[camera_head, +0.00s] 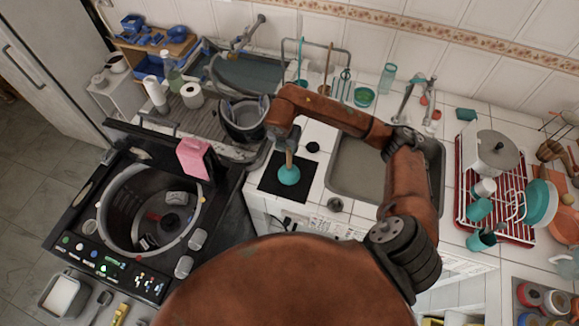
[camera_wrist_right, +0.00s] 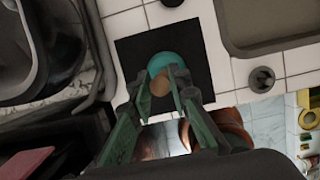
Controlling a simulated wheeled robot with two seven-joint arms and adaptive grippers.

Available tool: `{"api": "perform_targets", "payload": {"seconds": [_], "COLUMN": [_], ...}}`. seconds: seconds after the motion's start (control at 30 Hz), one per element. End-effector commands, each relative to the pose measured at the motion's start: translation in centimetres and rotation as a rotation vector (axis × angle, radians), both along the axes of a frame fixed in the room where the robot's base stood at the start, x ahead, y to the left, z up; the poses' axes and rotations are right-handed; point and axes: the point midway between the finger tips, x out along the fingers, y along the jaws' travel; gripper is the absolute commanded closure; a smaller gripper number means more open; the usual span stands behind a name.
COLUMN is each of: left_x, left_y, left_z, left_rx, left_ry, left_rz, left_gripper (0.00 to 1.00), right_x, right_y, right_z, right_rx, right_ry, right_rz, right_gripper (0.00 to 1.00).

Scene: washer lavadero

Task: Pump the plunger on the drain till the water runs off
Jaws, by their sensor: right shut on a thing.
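The plunger (camera_head: 289,175) has a teal rubber cup and a wooden handle, and stands upright over a black square mat (camera_head: 269,184) on the white tiled counter, left of the sink. My right gripper (camera_head: 287,137) is shut on the upper handle. The right wrist view shows the teal cup (camera_wrist_right: 161,62) below the fingers (camera_wrist_right: 172,88), with the round handle end between them. The sink (camera_head: 357,172) basin looks grey; its drain is hidden by my arm or not distinguishable, and I cannot tell if it holds water. My left gripper is not in view.
A red dish rack (camera_head: 467,205) stands right of the sink.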

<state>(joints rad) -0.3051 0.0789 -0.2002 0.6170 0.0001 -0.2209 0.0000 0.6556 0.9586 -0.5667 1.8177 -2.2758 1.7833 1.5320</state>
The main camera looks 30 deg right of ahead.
Motion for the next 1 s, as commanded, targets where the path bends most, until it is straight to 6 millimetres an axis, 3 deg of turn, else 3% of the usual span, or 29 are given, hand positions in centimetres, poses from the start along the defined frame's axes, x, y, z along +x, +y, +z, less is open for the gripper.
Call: {"api": "perform_targets", "payload": {"seconds": [0.2, 0.57, 1.0], "left_x": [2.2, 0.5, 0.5], "left_y": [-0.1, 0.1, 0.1], "left_z": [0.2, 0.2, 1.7], "left_rx": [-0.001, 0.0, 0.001], "left_ry": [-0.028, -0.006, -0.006], "left_rz": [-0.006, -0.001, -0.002], "left_gripper": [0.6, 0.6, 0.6], "right_x": [0.0, 0.0, 0.0], "right_y": [0.0, 0.0, -0.1], "right_z": [-0.1, 0.2, 3.4], "right_rx": [-0.001, -0.001, -0.001], "right_ry": [0.0, 0.0, -0.001], "right_rz": [0.0, -0.001, -0.001], "right_gripper": [1.0, 1.0, 1.0]}}
